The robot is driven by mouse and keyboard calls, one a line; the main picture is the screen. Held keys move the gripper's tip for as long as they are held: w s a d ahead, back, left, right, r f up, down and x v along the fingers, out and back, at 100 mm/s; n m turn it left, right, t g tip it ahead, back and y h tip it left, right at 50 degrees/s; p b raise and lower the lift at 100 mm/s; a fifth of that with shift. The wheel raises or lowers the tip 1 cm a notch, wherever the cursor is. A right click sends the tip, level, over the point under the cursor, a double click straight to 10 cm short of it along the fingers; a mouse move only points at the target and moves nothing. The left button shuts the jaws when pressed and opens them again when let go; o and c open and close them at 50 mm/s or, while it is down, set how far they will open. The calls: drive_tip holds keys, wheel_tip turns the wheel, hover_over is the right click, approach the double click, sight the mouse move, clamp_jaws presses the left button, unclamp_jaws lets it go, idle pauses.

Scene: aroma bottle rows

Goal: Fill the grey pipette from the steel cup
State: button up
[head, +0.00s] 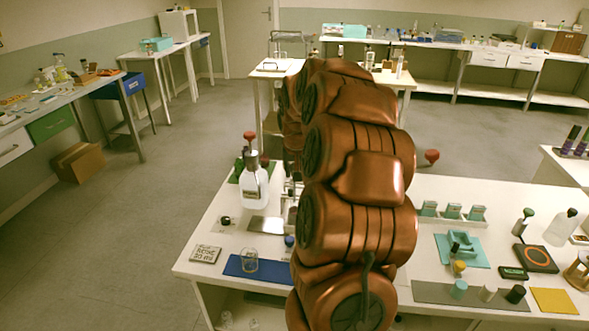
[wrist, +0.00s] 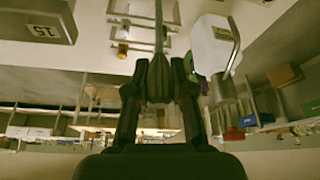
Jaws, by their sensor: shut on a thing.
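In the wrist view, my gripper (wrist: 159,88) is shut on the grey bulb of the pipette (wrist: 158,78). The pipette's thin stem runs up to the picture's top edge, and I cannot see its tip clearly. In the head view, my copper arm hides the gripper and pipette. I cannot pick out the steel cup for sure. A steel-coloured cylinder (head: 252,158) shows at the top of a white bottle (head: 254,187). In the wrist view, this bottle (wrist: 212,45) is right of the pipette, apart from it.
A blue mat (head: 240,266) with a glass beaker (head: 250,261) lies near the table's front left. A lettered plate (head: 206,254) is beside it. A bare steel plate (head: 266,225) lies behind. A grey block marked 15 (wrist: 40,20) is upper left in the wrist view.

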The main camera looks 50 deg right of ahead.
sight(294, 193)
drive_tip(key=shift+f+b, duration=2.8)
drive_tip(key=shift+f, duration=1.8)
clamp_jaws()
drive_tip(key=shift+o, duration=0.2)
unclamp_jaws()
drive_tip(key=shift+c, duration=0.2)
drive_tip(key=shift+r, duration=0.15)
